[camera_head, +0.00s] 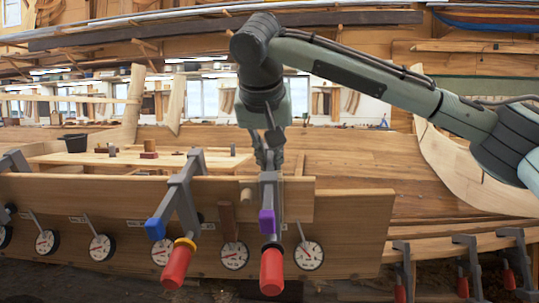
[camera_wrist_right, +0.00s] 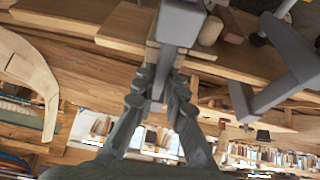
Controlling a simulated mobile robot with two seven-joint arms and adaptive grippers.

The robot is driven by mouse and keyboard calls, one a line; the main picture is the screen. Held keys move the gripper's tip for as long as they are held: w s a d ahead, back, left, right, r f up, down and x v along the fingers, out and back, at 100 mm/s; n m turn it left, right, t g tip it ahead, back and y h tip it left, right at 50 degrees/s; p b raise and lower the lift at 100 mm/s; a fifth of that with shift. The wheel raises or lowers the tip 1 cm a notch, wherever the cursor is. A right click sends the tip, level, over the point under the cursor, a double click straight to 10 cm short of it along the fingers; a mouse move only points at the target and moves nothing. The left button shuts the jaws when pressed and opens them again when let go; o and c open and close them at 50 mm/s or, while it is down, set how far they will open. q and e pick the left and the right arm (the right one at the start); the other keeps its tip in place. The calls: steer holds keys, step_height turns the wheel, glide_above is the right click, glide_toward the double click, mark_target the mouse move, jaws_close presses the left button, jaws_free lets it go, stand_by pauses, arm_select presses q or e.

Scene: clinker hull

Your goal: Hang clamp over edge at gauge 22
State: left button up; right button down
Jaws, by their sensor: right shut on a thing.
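My right gripper (camera_head: 270,155) comes down from above, at the top edge of the upright plank (camera_head: 345,235). It is shut on a grey clamp (camera_head: 268,190) with a purple pad and a red handle, which hangs down in front of the plank. In the right wrist view the fingers (camera_wrist_right: 158,92) close on the clamp's grey bar (camera_wrist_right: 180,24). I cannot tell whether the clamp rests on the edge. Dial gauges (camera_head: 309,255) line the plank's face, one left and one right of the handle; their numbers are too small to read. My left gripper is out of view.
A second clamp (camera_head: 180,195) with a blue pad and red handle hangs over the edge just left. A wooden peg (camera_head: 246,195) and a brown block (camera_head: 227,218) sit between the clamps. More clamps (camera_head: 465,262) stand at lower right. A dark bucket (camera_head: 75,143) stands behind.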

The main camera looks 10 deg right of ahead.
steer(key=shift+f, duration=0.35)
stand_by(0.9)
steer(key=c, duration=1.5)
jaws_free()
steer(key=v, duration=1.2)
steer(key=shift+r, duration=0.1)
